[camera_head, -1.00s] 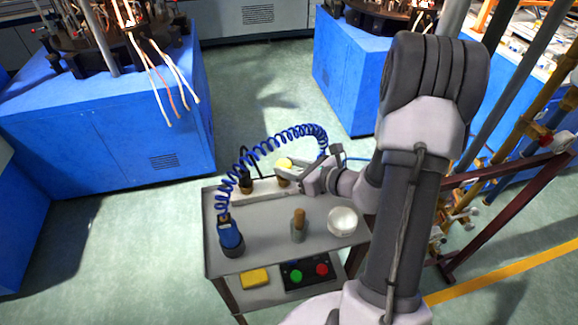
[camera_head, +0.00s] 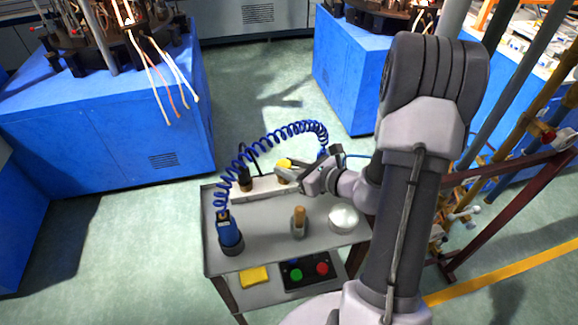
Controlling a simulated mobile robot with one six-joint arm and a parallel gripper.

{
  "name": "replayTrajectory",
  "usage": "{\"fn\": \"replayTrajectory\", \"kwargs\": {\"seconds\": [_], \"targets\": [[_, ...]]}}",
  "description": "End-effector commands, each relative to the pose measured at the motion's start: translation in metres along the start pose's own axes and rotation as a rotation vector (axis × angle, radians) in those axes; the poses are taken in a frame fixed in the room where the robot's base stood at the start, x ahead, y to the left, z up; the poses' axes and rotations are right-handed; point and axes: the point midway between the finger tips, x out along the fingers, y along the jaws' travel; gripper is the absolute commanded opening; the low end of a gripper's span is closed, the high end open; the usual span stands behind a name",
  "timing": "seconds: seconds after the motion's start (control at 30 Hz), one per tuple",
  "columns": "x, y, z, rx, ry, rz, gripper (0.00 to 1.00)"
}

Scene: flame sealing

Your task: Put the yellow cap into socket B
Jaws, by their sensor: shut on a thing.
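The yellow cap (camera_head: 284,163) is small and round, at the tips of my gripper (camera_head: 284,171) at the back of the grey cart. My gripper is shut on it. The cap sits at the top of a brown socket (camera_head: 283,178) on a pale strip (camera_head: 265,188); whether it is seated or just above cannot be told. A second brown socket (camera_head: 245,183) with a dark piece stands to the left on the same strip. Letters on the sockets are too small to read.
A blue tool (camera_head: 229,236) with a coiled blue hose stands at the cart's left. A wooden-handled item (camera_head: 298,222) and a white round dish (camera_head: 343,219) stand in the middle and right. A yellow block (camera_head: 254,276) and a button box (camera_head: 307,271) lie on the lower shelf.

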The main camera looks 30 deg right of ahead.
Motion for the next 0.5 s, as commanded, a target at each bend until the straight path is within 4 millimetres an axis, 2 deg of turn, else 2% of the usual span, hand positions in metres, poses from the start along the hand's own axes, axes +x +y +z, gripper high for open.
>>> {"fn": "replayTrajectory", "kwargs": {"seconds": [0.5], "targets": [[0.0029,-0.0004,-0.0080,0.000,0.000,0.000,0.00]]}}
